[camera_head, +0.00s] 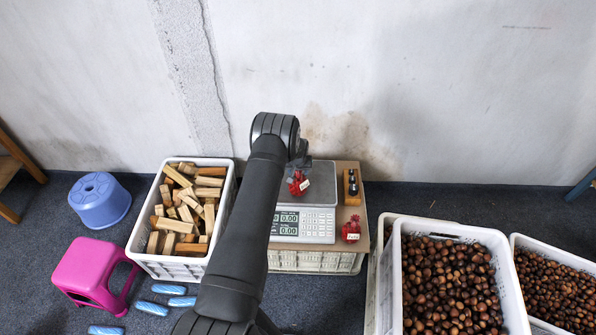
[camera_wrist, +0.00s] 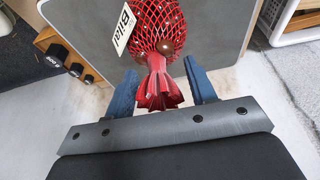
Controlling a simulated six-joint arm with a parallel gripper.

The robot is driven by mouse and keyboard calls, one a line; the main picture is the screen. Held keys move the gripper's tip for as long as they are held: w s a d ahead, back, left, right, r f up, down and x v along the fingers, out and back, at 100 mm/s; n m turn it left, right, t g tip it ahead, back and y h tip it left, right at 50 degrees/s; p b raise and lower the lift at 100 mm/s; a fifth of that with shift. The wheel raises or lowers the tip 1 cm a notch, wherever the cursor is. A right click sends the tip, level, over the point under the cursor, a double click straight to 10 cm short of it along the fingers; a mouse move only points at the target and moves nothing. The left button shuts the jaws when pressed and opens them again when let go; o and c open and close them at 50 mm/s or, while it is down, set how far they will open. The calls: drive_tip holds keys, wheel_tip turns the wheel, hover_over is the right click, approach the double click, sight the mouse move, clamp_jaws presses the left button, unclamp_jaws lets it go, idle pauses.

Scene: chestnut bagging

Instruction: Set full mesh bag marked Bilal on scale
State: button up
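A red mesh bag full of chestnuts (camera_head: 298,184) is over the grey pan of the scale (camera_head: 322,188); whether it touches the pan I cannot tell. In the wrist view, the bag (camera_wrist: 170,28) has a white tag (camera_wrist: 125,28) reading "Bilal", seen turned. Its gathered red neck lies between the two blue fingers of my gripper (camera_wrist: 160,68). The fingers stand apart, with gaps on both sides of the neck. In the head view my gripper (camera_head: 299,163) is partly hidden behind my arm. The scale displays appear to read 0.00.
Another red tagged bag (camera_head: 351,230) lies right of the scale, near a wooden block with dark weights (camera_head: 352,187). A white crate of wood pieces (camera_head: 146,264) stands left. Chestnut crates (camera_head: 390,290) stand right. A pink stool (camera_head: 85,270) and blue stool (camera_head: 100,200) are far left.

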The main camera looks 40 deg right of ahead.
drive_tip(key=shift+r, duration=0.15)
drive_tip(key=v, duration=1.2)
approach(298, 184)
drive_tip(key=w+d+f, duration=0.4)
drive_tip(key=f, duration=0.1)
drive_tip(key=shift+w+d, duration=0.3)
drive_tip(key=shift+w, duration=0.05)
drive_tip(key=shift+r, duration=0.15)
idle(0.4)
